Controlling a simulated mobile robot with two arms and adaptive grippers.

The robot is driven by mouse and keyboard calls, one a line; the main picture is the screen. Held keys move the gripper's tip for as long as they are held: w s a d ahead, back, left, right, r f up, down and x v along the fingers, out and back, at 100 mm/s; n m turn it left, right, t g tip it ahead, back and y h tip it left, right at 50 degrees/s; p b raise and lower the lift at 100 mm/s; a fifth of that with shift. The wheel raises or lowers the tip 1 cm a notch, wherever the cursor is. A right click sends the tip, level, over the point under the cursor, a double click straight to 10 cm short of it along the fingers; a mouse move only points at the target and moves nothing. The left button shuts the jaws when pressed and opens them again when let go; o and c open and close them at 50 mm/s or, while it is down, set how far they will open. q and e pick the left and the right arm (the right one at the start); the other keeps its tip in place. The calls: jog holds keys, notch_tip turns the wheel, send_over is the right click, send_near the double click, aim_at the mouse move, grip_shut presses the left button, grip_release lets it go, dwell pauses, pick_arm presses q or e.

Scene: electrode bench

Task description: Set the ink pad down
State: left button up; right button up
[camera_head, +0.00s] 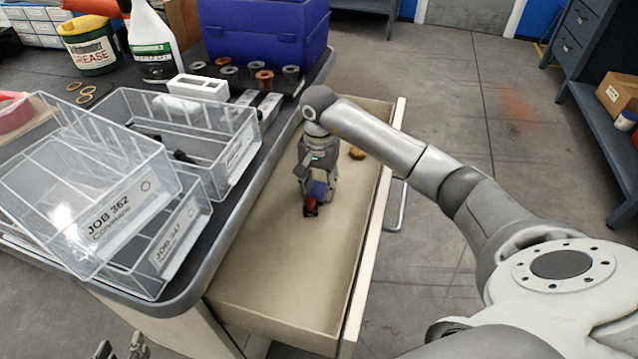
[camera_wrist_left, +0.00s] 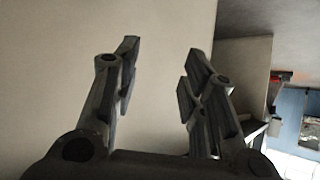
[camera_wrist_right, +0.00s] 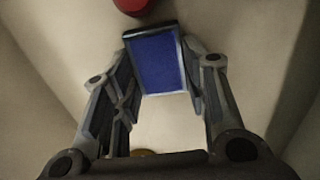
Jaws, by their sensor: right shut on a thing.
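The ink pad (camera_wrist_right: 157,62) is a flat rectangle with a blue face and a pale rim. My right gripper (camera_wrist_right: 157,80) is shut on it, one finger at each side. In the head view the right gripper (camera_head: 318,184) points down inside the open drawer (camera_head: 270,265), with the blue of the pad (camera_head: 319,190) showing between its fingers. I cannot tell whether the pad touches the drawer floor. My left gripper (camera_wrist_left: 158,85) is open and empty in front of a pale surface. Its fingertips (camera_head: 122,350) show at the lower left of the head view.
A red and dark object (camera_head: 310,207) is close by the pad; a red rounded thing (camera_wrist_right: 131,5) also shows in the right wrist view. A small brown round item (camera_head: 357,153) lies farther back in the drawer. The drawer's front part is clear. Clear trays (camera_head: 130,215) stand on the bench.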

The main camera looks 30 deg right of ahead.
aim_at(319, 188)
jog(key=o, duration=1)
pick_arm(q)
jog(key=shift+w+r, duration=0.15)
pick_arm(e)
jog(key=shift+o, duration=0.2)
pick_arm(q)
jog(key=s+a+f+g+y+p, duration=0.1)
jog(key=s+f+g, duration=0.3)
jog(key=s, duration=0.4)
jog(key=shift+a+f+g+p, duration=0.3)
jog(key=shift+a+f+p, duration=0.15)
jog(key=shift+a, duration=0.4)
pick_arm(e)
notch_tip(319, 188, up, 8)
jog(key=shift+f, duration=0.15)
